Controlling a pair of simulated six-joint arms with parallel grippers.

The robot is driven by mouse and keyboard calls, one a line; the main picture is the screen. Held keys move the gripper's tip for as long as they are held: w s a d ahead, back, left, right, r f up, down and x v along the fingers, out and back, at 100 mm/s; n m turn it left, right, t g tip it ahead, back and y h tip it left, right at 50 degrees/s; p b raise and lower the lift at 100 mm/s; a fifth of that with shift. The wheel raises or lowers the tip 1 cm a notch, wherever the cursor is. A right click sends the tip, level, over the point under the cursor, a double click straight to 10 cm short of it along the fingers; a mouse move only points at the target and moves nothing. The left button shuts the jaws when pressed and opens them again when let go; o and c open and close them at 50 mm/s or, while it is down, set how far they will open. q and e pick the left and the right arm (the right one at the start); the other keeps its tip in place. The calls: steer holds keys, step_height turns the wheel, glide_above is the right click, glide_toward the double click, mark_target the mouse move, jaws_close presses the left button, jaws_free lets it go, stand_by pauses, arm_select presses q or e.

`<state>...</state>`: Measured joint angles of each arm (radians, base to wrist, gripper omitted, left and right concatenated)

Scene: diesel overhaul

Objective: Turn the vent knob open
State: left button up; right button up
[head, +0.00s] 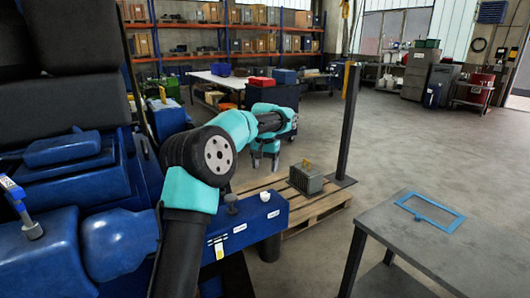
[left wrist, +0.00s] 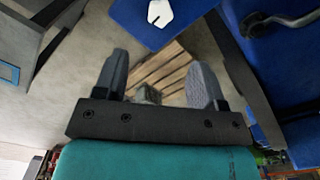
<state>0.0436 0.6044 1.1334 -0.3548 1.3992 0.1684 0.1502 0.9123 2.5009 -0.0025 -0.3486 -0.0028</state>
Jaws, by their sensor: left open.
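A blue box-shaped housing (head: 262,224) with small white labels stands at the lower middle of the head view. On its top are a dark grey round-headed knob (head: 231,203) and a small white fitting (head: 265,197). I cannot tell for sure which is the vent knob. In the left wrist view a white piece (left wrist: 160,12) shows against a blue surface at the top edge. My left gripper (head: 265,161) is open and empty, pointing down beyond the housing, apart from it. Its two fingers (left wrist: 160,78) are spread over the pallet in the left wrist view. My right gripper is not in view.
A wooden pallet (head: 330,200) holds a grey box (head: 306,178) behind the housing, near a dark post (head: 347,125). A grey table (head: 470,240) with a blue frame (head: 428,214) stands at right. The blue engine (head: 60,250) fills the left. Open floor lies beyond.

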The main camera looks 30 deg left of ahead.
arm_select(q)
step_height(320, 180, up, 5)
steer(key=shift+r, duration=0.15)
stand_by(0.5)
